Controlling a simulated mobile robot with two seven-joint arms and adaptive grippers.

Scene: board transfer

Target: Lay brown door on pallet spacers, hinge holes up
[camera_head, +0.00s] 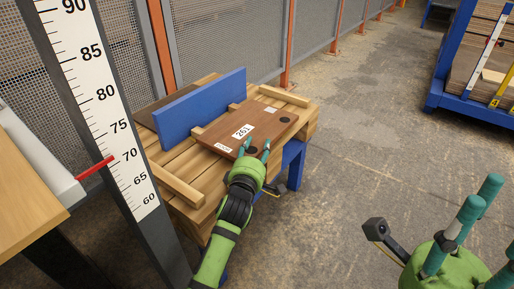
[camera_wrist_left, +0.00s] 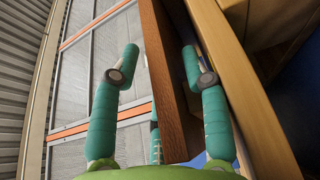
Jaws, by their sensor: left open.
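The brown door (camera_head: 245,130) lies flat on the pallet spacers, with white labels, one reading 261, and dark round hinge holes (camera_head: 285,120) facing up. Light wood spacers show at the right (camera_head: 284,96) and at the left (camera_head: 175,186) of the pallet (camera_head: 178,160). My left gripper (camera_head: 253,147) is open at the door's near edge. In the left wrist view, the brown door edge (camera_wrist_left: 167,80) runs between its spread fingers, nearer the right finger; contact is unclear. My right gripper (camera_head: 490,215) is empty and open at the lower right, partly cut off.
A blue board (camera_head: 203,107) stands on edge on the pallet behind the door. A height scale post (camera_head: 105,100) rises at left beside a light wood table (camera_head: 25,180). A blue rack (camera_head: 470,100) stands at far right. The middle floor is clear.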

